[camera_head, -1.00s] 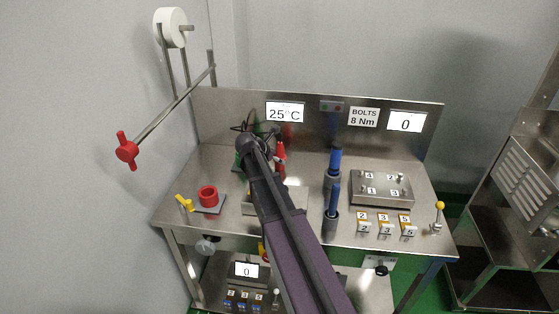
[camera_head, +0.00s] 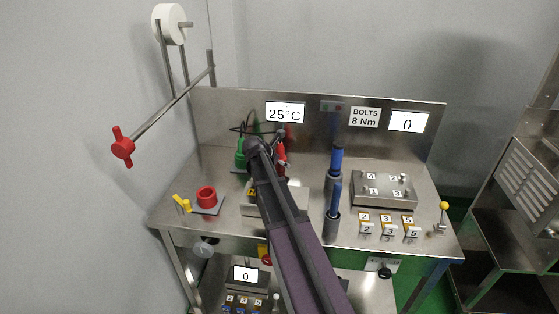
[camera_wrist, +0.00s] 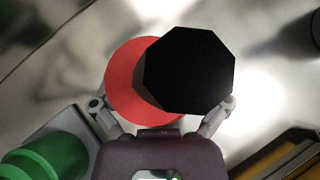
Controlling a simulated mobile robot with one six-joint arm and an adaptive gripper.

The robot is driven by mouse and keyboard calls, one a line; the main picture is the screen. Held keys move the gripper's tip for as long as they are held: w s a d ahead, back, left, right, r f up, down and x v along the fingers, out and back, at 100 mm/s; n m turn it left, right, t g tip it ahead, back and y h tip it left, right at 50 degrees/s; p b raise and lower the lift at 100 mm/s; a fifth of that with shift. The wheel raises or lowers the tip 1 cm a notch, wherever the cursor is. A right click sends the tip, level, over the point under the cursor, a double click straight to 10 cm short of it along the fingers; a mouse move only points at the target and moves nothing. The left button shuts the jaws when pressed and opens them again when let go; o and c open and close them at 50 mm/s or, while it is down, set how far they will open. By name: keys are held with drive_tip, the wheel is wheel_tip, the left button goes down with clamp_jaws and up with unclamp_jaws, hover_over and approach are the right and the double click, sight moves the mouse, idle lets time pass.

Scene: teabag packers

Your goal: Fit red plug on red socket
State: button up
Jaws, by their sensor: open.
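The red plug (camera_head: 282,154) stands at the back of the bench, partly hidden by my arm in the head view. In the wrist view, a round red part (camera_wrist: 122,80) lies between and beyond my fingertips, with a black octagonal part (camera_wrist: 190,70) over its right side. My gripper (camera_wrist: 163,102) is open, one finger on each side of these parts; contact cannot be told. A red ring on a grey square base, seemingly the red socket (camera_head: 206,194), sits at the bench's front left.
A green piece (camera_head: 240,153) stands just left of my arm's end; a green part also shows at lower left in the wrist view (camera_wrist: 45,160). A yellow lever (camera_head: 181,203) is beside the red ring. Blue-handled tools (camera_head: 336,160) stand right of my arm. A steel panel backs the bench.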

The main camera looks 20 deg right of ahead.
sight(280, 146)
drive_tip(key=c, duration=1.1)
drive_tip(key=shift+r, duration=0.1)
wheel_tip(280, 146, up, 10)
drive_tip(key=p, duration=1)
drive_tip(key=s+a+n+t, duration=0.1)
drive_tip(key=s+a, duration=0.7)
drive_tip(key=a, duration=0.3)
drive_tip(key=s+a+n+t+y, duration=0.1)
drive_tip(key=s+a+n, duration=0.1)
drive_tip(key=s+a, duration=0.7)
drive_tip(key=a, duration=0.3)
drive_tip(key=shift+s, duration=0.25)
